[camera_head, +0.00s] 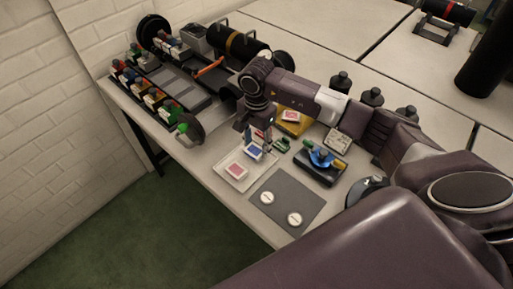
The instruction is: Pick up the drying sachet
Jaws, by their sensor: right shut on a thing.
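My right gripper (262,143) points down over the work table and is shut on a small white packet with a blue face (252,152), which looks like a sachet. The packet is tilted, above or at the back edge of a white tray (224,173); I cannot tell if it touches the tray. A second white packet with a red face (237,170) lies in that tray. Another red-and-white packet (291,116) lies on a yellow tray (296,127) behind my gripper. Which packet is the drying sachet cannot be read. My left gripper is not in view.
A grey mat (285,186) with two white discs lies at the front. A dark holder with a blue piece (321,165) stands to the right. A black cylinder with an orange band (240,46) and racks of small coloured parts (150,98) fill the back left.

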